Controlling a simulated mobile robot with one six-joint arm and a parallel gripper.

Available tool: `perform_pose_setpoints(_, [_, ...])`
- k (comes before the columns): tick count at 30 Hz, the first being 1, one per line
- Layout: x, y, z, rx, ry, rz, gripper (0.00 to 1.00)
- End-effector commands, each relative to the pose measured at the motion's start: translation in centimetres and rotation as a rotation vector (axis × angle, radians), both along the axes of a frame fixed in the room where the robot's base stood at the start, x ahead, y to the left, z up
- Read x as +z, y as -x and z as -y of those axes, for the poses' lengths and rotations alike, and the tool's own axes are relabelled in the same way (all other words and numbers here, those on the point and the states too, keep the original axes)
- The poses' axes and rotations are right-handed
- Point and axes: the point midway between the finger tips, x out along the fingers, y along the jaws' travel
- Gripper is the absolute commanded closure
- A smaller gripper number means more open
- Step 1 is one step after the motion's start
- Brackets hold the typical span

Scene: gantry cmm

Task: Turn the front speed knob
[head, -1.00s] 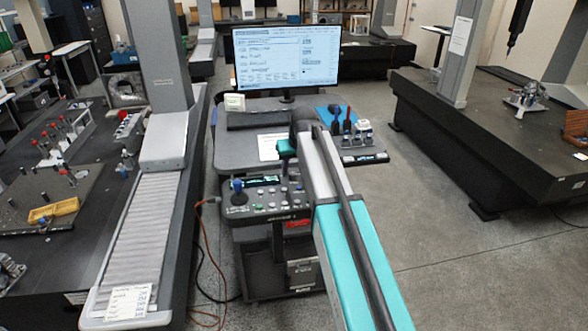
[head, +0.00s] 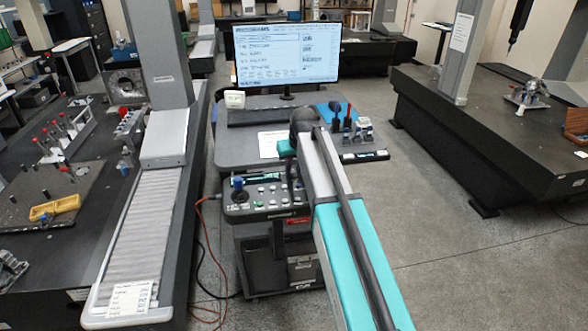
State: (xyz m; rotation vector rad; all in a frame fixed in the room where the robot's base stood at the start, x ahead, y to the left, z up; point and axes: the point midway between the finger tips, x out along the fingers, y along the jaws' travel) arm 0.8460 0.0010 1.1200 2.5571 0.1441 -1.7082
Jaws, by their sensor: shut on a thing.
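The control panel (head: 262,207) on the front of the console carries a blue-topped joystick (head: 238,184), a small display and several buttons. My arm reaches in from the bottom right, and its wrist bends down over the panel's right end. My gripper (head: 293,188) is a small dark shape at that end, partly behind my arm link. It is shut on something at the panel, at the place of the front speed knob. The knob itself is hidden by my gripper and arm, so its angle cannot be told.
A monitor (head: 287,56) stands behind the console, with a keyboard (head: 264,117) and a paper sheet before it. Red and dark control levers (head: 347,116) stand right of my wrist. A ribbed machine guideway (head: 146,215) is at left. Open floor lies right of my arm.

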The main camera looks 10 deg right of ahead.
Motion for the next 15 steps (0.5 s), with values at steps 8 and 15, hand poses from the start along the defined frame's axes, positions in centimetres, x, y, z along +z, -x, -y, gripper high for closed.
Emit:
perform_pose_setpoints(8, [-0.11, -0.02, 0.08, 0.051, -0.001, -0.001, 1.0])
perform_pose_setpoints(15, [-0.18, -0.13, 0.28, 0.172, -0.001, 0.0, 1.0])
